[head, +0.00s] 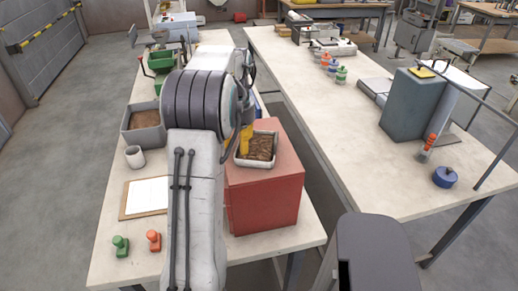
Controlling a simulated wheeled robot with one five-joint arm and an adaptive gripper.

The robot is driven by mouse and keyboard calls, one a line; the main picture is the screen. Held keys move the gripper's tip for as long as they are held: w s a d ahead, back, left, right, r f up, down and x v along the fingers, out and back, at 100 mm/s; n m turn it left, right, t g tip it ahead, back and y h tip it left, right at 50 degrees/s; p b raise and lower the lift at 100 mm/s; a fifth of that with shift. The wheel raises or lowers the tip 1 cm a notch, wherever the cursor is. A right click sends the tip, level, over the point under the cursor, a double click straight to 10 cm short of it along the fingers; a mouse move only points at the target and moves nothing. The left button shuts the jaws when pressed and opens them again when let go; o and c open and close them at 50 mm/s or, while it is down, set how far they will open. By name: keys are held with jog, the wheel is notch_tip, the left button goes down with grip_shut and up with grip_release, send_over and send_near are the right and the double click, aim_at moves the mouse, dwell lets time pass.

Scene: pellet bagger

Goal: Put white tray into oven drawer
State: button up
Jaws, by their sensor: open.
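A white tray (239,161) with brown contents rests on top of a red box-shaped unit (265,193) on the left bench. My gripper (246,140) is at the tray's left side, with a yellow part showing close to the rim. It is open; I cannot tell whether it touches the tray. My arm hides most of the gripper and part of the red unit. I cannot make out an oven drawer in this view, nor tell whether the red unit is the oven.
On the left bench (115,240) are a grey bin (132,139) with brown contents, a white cup (134,157), a clipboard (143,197), and green and orange stamp-like items. The right bench holds a grey-blue box (408,105) and a blue round container (445,177). A gap separates the benches.

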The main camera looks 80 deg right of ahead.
grip_shut()
jog(key=shift+r, duration=0.1)
dwell(0.7)
